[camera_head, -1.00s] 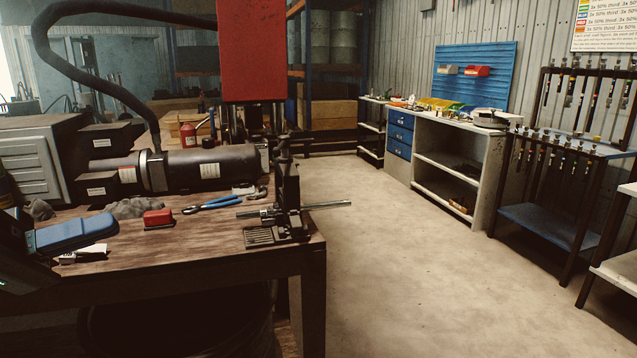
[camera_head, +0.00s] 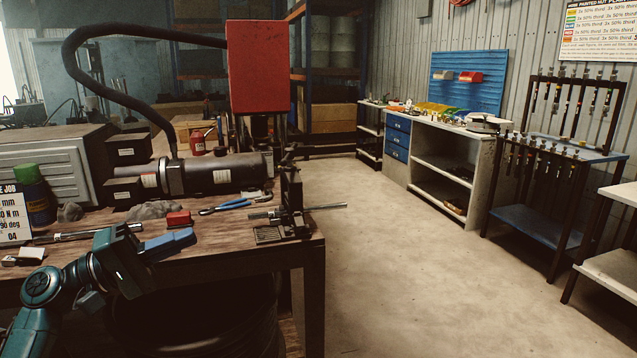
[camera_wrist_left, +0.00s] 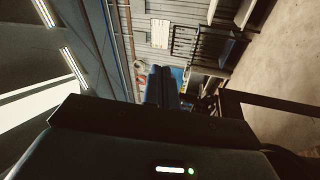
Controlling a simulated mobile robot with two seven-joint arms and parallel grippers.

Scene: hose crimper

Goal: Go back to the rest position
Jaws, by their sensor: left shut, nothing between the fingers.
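My left gripper (camera_head: 178,241) is in front of the workbench's near edge in the head view, its arm coming in from the lower left. Its blue fingers are shut with nothing between them and point to the right. In the left wrist view the fingers (camera_wrist_left: 162,86) are together, with the wall and shelves beyond them. My right gripper is in neither view.
The wooden workbench (camera_head: 222,262) carries a crimper cylinder (camera_head: 222,171), a red block (camera_head: 178,218), blue-handled pliers (camera_head: 222,208), a vise-like fixture (camera_head: 291,205) and a green-capped can (camera_head: 35,195). Clear floor (camera_head: 400,260) lies right. A tool rack (camera_head: 556,200) stands far right.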

